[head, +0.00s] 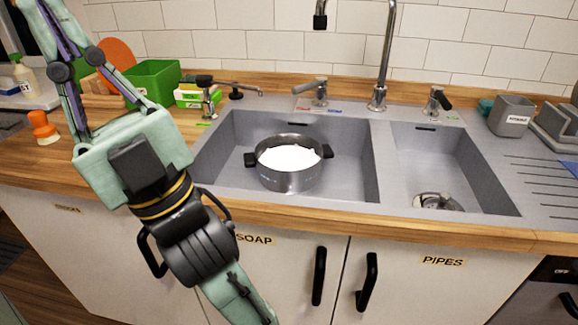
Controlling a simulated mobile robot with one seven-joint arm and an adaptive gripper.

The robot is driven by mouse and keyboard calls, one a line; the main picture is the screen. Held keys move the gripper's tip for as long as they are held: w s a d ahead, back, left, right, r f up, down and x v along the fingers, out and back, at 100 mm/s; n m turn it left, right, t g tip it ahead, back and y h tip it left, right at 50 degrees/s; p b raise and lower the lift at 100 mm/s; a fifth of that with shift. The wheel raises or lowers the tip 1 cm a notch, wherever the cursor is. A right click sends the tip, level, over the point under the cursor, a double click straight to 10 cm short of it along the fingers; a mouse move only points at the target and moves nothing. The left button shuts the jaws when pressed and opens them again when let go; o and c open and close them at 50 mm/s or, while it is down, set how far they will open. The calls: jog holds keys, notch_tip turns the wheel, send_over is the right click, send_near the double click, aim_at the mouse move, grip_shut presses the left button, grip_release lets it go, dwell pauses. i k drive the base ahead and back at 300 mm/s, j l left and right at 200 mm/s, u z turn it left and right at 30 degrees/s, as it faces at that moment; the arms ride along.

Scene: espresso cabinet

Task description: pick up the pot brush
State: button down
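The pot brush (42,125) appears to be the small item with an orange knob handle and a pale base. It stands upright on the wooden counter at the left, near the counter's front part. My gripper (77,63) reaches up toward the top left of the head view, nearer the camera than the counter. Its green and purple finger links pass to the right of the brush in the picture, apparently apart from it.
A steel pot (290,178) with white contents sits in the left sink basin (350,190). A green box (152,82) and an orange round board (118,55) stand behind my gripper. A soap bottle (25,75) stands at the far left. Bare counter surrounds the brush.

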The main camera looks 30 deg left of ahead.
aim_at(46, 132)
jog(key=u, duration=2.2)
